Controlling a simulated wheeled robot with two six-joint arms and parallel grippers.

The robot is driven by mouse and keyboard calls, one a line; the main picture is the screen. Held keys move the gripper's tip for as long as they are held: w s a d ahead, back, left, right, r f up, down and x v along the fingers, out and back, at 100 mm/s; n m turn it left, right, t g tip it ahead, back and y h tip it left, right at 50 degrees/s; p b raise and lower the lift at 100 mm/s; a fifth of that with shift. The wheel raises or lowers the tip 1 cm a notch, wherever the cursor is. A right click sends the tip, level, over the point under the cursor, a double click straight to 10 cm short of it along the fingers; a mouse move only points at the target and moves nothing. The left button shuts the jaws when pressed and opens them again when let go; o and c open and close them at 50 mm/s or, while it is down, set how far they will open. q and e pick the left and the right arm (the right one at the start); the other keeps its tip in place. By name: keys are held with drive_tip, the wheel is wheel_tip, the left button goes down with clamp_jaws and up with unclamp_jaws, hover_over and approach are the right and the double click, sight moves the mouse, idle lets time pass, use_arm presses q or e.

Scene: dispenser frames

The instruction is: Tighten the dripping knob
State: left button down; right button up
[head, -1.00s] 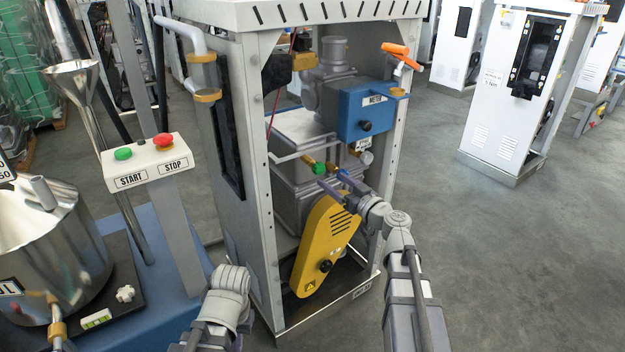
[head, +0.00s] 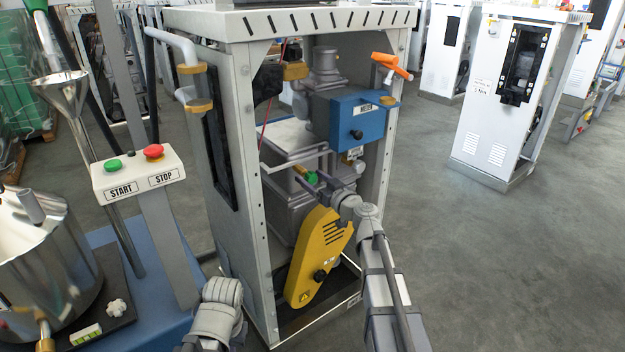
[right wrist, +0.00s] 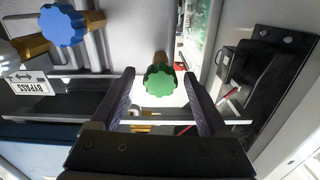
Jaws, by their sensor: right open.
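A green knob (head: 312,178) sits on a brass fitting inside the open dispenser frame (head: 246,190). In the right wrist view the green knob (right wrist: 160,80) lies between the fingertips of my right gripper (right wrist: 162,85), with a gap on both sides. My right gripper (head: 317,185) is open; its fingers partly hide the knob in the head view. A blue knob (right wrist: 63,24) on brass is at the upper left of the right wrist view, beside a BYPASS label (right wrist: 28,84). I cannot make out any drip. My left arm shows at the bottom, but its gripper does not.
A blue METER box (head: 350,122) is above my right gripper and a yellow guard (head: 318,258) is below it. The frame's front posts stand on both sides. A START/STOP panel (head: 138,172) and a steel vessel (head: 40,250) are at left. Open floor lies right.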

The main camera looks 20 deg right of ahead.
clamp_jaws()
idle(0.7)
